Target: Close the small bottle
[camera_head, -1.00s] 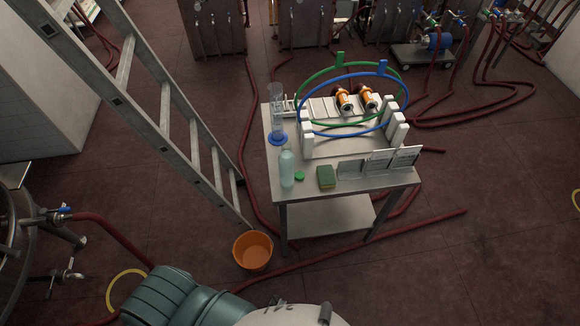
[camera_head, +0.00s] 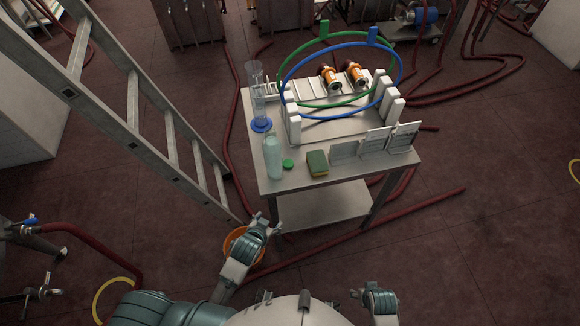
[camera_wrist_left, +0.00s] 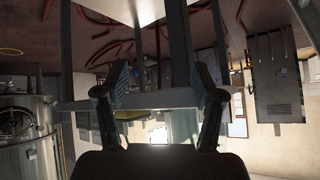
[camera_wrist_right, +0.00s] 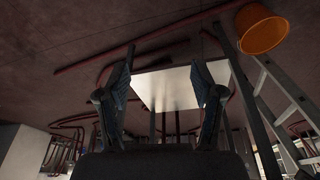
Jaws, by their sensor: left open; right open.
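The small bottle (camera_head: 273,158) is pale, translucent and upright at the left front of the metal table. A green cap (camera_head: 288,164) lies on the tabletop just right of it, apart from it. My left gripper (camera_head: 267,222) is low in front of the table's front edge, over the bucket, away from the bottle. In the left wrist view its two fingers (camera_wrist_left: 160,88) are spread with nothing between them. My right gripper is at the bottom of the head view, its fingertips unclear there. In the right wrist view its fingers (camera_wrist_right: 164,88) are apart and empty.
The table (camera_head: 305,180) also bears a green-yellow sponge (camera_head: 317,163), a tall clear cylinder on a blue base (camera_head: 261,124), a rack with blue and green rings (camera_head: 341,110) and white cards (camera_head: 375,142). A ladder (camera_head: 133,100) stands left. An orange bucket (camera_head: 232,241) is on the floor.

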